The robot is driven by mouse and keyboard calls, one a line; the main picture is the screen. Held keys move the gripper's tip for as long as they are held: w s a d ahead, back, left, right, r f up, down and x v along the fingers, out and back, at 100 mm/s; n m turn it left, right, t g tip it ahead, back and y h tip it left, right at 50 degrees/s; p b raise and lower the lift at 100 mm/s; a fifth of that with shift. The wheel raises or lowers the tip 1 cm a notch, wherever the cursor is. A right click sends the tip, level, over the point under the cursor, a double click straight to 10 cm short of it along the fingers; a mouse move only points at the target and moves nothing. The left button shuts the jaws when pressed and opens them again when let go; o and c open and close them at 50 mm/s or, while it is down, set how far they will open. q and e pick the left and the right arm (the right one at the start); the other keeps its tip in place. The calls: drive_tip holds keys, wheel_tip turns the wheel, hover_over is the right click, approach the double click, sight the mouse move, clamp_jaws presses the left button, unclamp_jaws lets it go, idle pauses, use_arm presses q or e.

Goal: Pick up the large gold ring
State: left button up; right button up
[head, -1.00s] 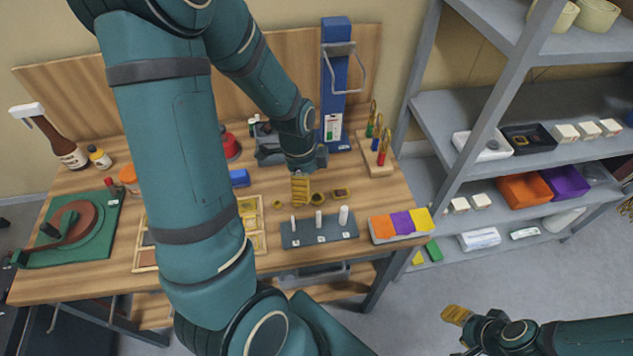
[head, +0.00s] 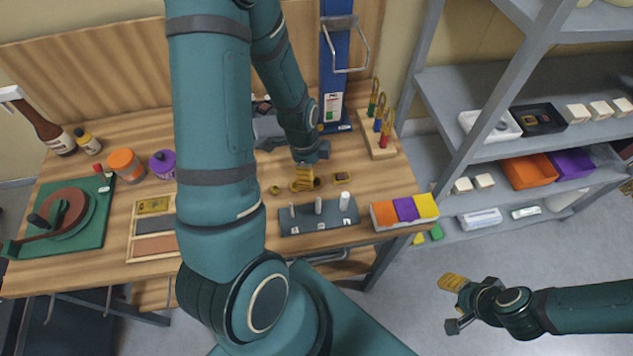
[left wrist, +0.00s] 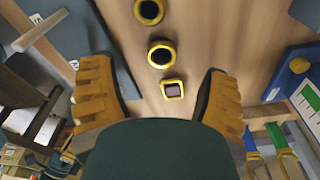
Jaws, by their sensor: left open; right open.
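Gold rings lie in a row on the wooden table. The left wrist view shows a round ring at the top edge (left wrist: 149,10), a second round ring (left wrist: 161,54) and a square ring (left wrist: 172,89). The two round ones look similar in size, so I cannot tell which is the large one. In the head view a small ring (head: 275,190), a round ring (head: 318,184) and the square ring (head: 342,177) show. My left gripper (head: 303,180) is open and empty above the row, hiding part of it. My right gripper (head: 452,304) is open and empty over the floor.
A grey board with white pegs (head: 336,220) stands in front of the rings. Coloured bins (head: 405,209) are at the front right. A blue stand (head: 337,65) and a hook rack (head: 377,146) are behind. A grey shelf unit (head: 470,115) stands right.

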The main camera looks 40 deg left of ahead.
sight(317, 184)
use_arm(q)
drive_tip(key=shift+w+d+f, duration=0.15)
drive_tip(key=shift+f, duration=0.7)
drive_tip(key=shift+w+d+f, duration=0.15)
drive_tip(key=shift+w+f, duration=0.05)
drive_tip(key=shift+f, duration=0.7)
drive_tip(key=shift+w+d+f, duration=0.15)
drive_tip(key=shift+f, duration=0.7)
drive_tip(key=c, duration=1.1)
